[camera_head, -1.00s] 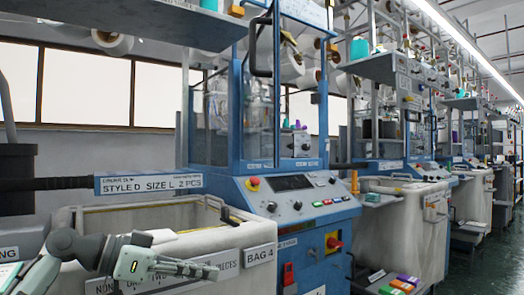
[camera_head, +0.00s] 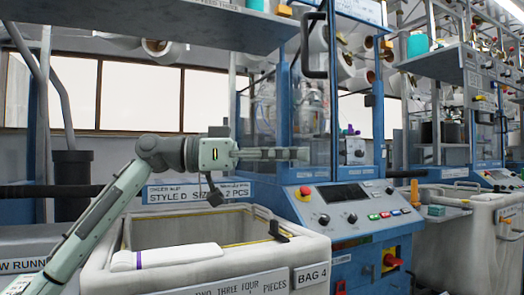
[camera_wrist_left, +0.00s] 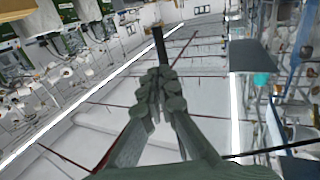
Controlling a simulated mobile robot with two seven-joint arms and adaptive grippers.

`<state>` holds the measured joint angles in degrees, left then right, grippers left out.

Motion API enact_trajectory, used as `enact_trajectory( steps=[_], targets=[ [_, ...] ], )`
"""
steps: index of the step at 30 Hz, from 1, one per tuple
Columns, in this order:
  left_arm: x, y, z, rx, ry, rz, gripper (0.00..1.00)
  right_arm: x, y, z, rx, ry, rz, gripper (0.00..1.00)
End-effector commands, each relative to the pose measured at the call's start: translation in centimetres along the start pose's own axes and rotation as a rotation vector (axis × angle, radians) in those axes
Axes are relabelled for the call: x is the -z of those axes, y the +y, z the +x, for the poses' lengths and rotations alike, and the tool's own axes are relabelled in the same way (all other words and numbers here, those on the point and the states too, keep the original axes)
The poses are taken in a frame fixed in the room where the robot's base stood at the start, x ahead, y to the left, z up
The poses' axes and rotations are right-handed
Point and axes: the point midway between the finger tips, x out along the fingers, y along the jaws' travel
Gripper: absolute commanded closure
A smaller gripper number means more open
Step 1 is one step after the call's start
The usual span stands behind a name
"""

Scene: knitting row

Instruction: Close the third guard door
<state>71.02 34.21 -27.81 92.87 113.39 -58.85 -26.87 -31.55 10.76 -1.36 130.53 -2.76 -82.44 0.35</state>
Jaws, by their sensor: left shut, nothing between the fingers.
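The nearest knitting machine has a blue-framed clear guard (camera_head: 333,110) above its sloping control panel. A guard door with a black handle (camera_head: 314,45) is at the upper front of this machine; I cannot tell how far it stands open. My left gripper (camera_head: 306,154) is shut and empty. Its fingers point right, in front of the clear guard in the picture and below the handle; I cannot tell whether they touch it. The shut fingers also show in the left wrist view (camera_wrist_left: 160,78), with ceiling and machines behind. My right gripper is not in view.
A pale bin (camera_head: 305,250) labelled BAG 4 stands below my left arm, with a folded white piece (camera_head: 168,257) on its front rim. The control panel (camera_head: 350,205) juts out beside it. A grey shelf (camera_head: 150,22) hangs above. More machines and bins line the right.

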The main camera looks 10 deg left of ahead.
Motion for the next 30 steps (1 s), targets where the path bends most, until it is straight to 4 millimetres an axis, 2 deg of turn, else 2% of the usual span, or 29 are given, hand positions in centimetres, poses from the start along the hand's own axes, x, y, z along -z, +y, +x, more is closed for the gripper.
enact_trajectory(
  steps=[3, 9, 17, 30],
  targets=[
    [0.1, 0.0, 2.1, -0.001, 0.000, -0.001, 1.00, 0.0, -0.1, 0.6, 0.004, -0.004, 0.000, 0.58],
    [0.0, 0.0, 4.0, 0.000, -0.001, -0.001, 1.00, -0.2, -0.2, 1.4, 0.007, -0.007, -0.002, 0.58],
    [0.0, 0.0, 4.3, 0.001, 0.001, -0.001, 1.00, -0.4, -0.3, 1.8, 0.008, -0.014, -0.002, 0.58],
    [0.0, 0.0, 4.3, 0.000, 0.000, -0.001, 1.00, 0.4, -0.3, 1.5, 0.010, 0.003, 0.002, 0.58]
  ],
)
